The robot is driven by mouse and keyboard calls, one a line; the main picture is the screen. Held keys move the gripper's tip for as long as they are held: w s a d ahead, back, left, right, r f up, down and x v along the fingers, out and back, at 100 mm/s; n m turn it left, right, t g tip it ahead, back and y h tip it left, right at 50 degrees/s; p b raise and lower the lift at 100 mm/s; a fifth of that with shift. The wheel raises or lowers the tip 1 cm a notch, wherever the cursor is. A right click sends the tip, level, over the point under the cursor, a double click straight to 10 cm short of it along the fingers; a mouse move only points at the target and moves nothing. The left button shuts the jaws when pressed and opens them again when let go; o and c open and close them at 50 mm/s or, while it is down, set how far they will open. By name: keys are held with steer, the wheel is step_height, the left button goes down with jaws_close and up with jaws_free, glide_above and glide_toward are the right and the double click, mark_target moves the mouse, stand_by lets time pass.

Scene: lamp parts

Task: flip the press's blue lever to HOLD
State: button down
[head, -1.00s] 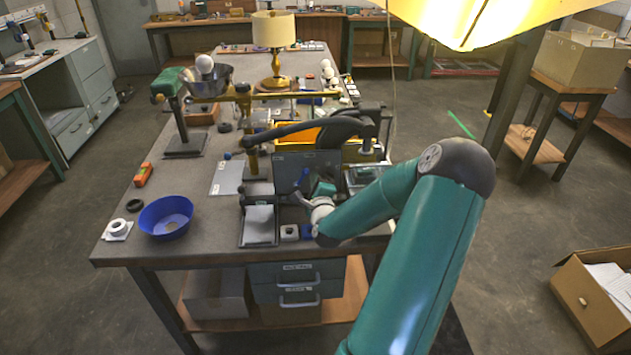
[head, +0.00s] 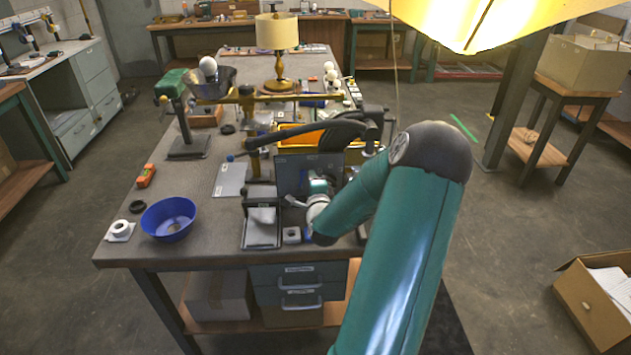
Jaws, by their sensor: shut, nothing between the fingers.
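The press appears to be the brass post (head: 250,145) with a long black arm (head: 315,134) reaching right over a grey upright plate (head: 295,172). A small blue knob (head: 230,157), which looks like the blue lever's end, sticks out left of the post. Any HOLD marking is too small to read. My gripper (head: 319,182) is in front of the grey plate, below the black arm and well right of the blue knob. It is apart from the knob. Its fingers are small and partly hidden, and it appears shut and empty.
A blue bowl (head: 168,219), a white ring part (head: 120,229) and an orange tool (head: 146,175) lie on the bench's left side. A black tray (head: 262,226) stands before the plate. A brass lamp (head: 277,50) stands behind. The bench's left middle has free room.

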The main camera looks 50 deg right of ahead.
steer(key=w+a+n, duration=0.1)
steer(key=n, duration=0.1)
steer(key=w+a+r+n, duration=0.1)
steer(key=n, duration=0.1)
steer(key=shift+w+n, duration=0.15)
steer(key=shift+n, duration=0.15)
steer(key=shift+w+a+n+g, duration=0.15)
steer(key=shift+w+a+n, duration=0.25)
steer(key=shift+n, duration=0.45)
steer(key=shift+w+a+n+g, duration=0.15)
steer(key=shift+w+a+n, duration=0.15)
steer(key=shift+n, duration=0.55)
steer(key=shift+a, duration=0.1)
